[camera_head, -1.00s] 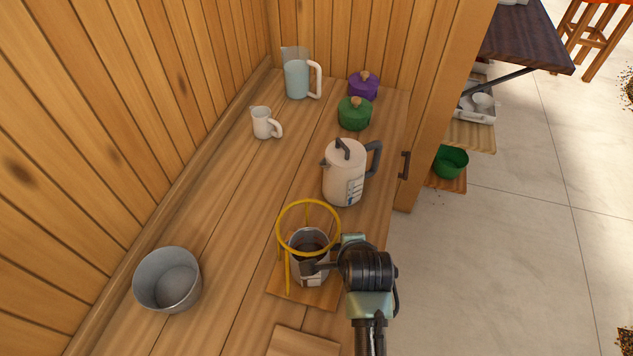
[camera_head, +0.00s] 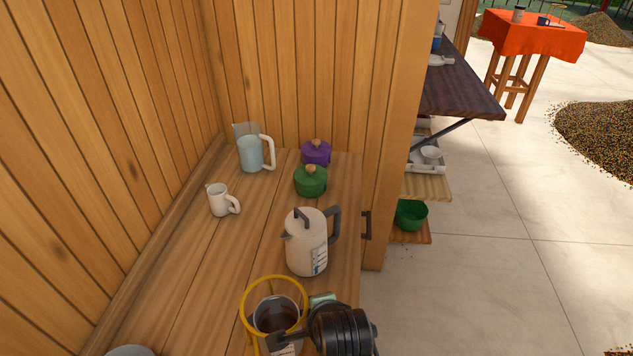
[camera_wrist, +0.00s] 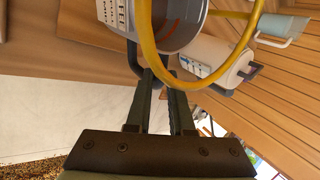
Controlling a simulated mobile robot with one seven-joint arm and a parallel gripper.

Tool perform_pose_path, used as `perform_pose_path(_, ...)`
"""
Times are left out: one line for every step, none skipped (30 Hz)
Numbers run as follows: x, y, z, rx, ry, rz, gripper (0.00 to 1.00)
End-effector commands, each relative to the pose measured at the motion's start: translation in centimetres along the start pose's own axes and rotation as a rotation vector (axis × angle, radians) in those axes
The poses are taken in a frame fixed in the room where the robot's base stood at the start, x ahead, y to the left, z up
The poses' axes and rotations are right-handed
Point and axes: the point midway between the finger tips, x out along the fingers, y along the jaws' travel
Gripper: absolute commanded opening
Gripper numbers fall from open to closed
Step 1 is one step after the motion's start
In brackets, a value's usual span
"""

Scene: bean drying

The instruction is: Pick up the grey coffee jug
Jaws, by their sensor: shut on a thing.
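The grey coffee jug (camera_head: 276,318) stands upright within a yellow ring stand (camera_head: 244,309), low in the head view. Dark contents show inside it. In the wrist view its grey, marked wall (camera_wrist: 113,16) is at the top, with its dark handle (camera_wrist: 134,58) in front of my fingers. My gripper (camera_wrist: 160,84) is shut on that handle. The yellow ring crosses in front of the jug in the wrist view. In the head view my dark wrist covers part of the jug's right side, and its base is out of frame.
A white kettle (camera_head: 306,248) stands just behind the ring. Green (camera_head: 310,183) and purple (camera_head: 316,154) lidded pots, a small white jug (camera_head: 218,200) and a pale blue pitcher (camera_head: 250,155) stand farther back. Wooden walls close the left and back; open floor lies right.

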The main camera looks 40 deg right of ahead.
Motion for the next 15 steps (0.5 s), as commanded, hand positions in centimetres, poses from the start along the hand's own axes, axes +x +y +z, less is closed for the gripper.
perform_pose_path(0.1, 0.4, -1.2, 0.008, 0.006, -0.002, 0.00)
perform_pose_path(0.0, 0.6, -1.6, 0.008, 0.005, -0.002, 0.00)
perform_pose_path(-0.1, 0.8, -2.3, 0.008, 0.006, -0.002, 0.00)
perform_pose_path(-0.2, 1.0, -2.9, 0.008, 0.007, -0.003, 0.00)
perform_pose_path(-0.4, 1.1, -3.4, 0.008, 0.007, -0.003, 0.00)
perform_pose_path(-0.5, 1.4, -4.3, 0.008, 0.007, -0.003, 0.00)
perform_pose_path(-0.6, 1.6, -5.0, 0.010, 0.008, -0.003, 0.00)
perform_pose_path(-0.8, 1.9, -5.8, 0.009, 0.008, -0.003, 0.00)
perform_pose_path(-1.0, 2.2, -6.8, 0.010, 0.008, -0.003, 0.00)
perform_pose_path(-1.1, 2.4, -7.6, 0.010, 0.009, -0.004, 0.00)
perform_pose_path(-1.3, 2.7, -8.5, 0.010, 0.009, -0.003, 0.00)
perform_pose_path(-1.5, 3.0, -9.5, 0.010, 0.009, -0.005, 0.00)
perform_pose_path(-1.7, 3.2, -10.3, 0.010, 0.008, -0.004, 0.00)
perform_pose_path(-1.9, 3.4, -11.0, 0.009, 0.008, -0.004, 0.00)
perform_pose_path(-2.1, 3.8, -11.9, 0.008, 0.008, -0.004, 0.00)
